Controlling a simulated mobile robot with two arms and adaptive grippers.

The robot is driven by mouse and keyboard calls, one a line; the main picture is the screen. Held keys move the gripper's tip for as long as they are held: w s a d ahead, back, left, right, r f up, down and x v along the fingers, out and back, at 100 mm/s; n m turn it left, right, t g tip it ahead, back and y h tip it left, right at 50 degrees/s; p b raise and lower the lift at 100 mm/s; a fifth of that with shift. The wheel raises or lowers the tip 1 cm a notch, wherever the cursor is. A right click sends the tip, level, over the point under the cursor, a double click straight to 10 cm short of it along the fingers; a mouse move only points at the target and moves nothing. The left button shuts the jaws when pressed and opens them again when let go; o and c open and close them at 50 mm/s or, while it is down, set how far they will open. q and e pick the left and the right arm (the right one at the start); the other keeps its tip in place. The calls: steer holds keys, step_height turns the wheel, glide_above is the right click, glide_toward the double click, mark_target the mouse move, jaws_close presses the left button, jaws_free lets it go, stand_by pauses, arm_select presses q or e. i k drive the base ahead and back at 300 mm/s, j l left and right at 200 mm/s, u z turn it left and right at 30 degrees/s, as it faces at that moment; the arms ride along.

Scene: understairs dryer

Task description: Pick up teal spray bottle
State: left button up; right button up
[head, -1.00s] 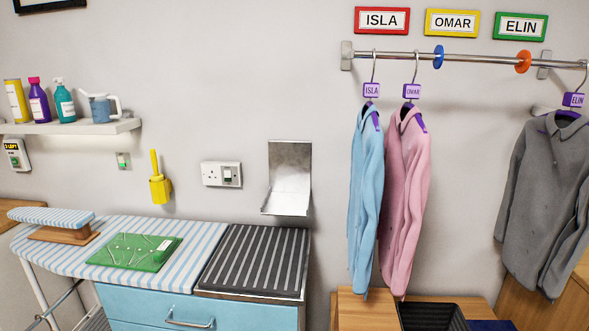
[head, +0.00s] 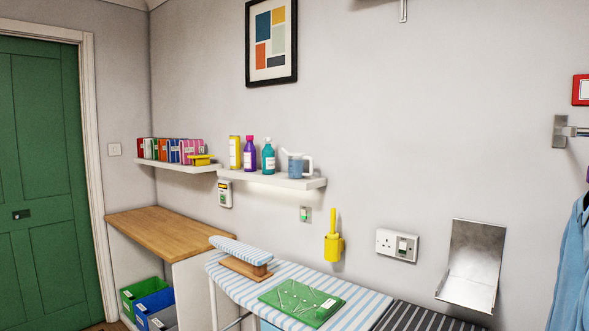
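The teal spray bottle (head: 268,156) stands upright on a white wall shelf (head: 310,184) in the head view. A purple bottle (head: 249,154) is just to its left, and a blue-grey watering jug (head: 296,166) is to its right. A yellow container (head: 235,153) stands at the left of this row. Neither of my grippers is in view.
Below the shelf is a striped ironing board (head: 355,300) with a small sleeve board (head: 240,252) and a green mat (head: 302,303). A yellow wall-mounted holder (head: 333,247) and a folded metal bracket (head: 473,266) are further right. A wooden counter (head: 170,232) is at left.

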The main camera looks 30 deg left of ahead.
mark_target(268, 153)
steer(key=i+j, duration=0.2)
steer(key=j, duration=0.15)
steer(key=i+j, duration=0.15)
steer(key=j, duration=0.15)
steer(key=i+j, duration=0.1)
steer(key=j, duration=0.85)
steer(key=i+j+z, duration=0.1)
steer(key=j, duration=0.85)
steer(key=i+j, duration=0.15)
steer(key=j, duration=0.75)
steer(key=i+j+z, duration=0.1)
steer(key=j, duration=0.85)
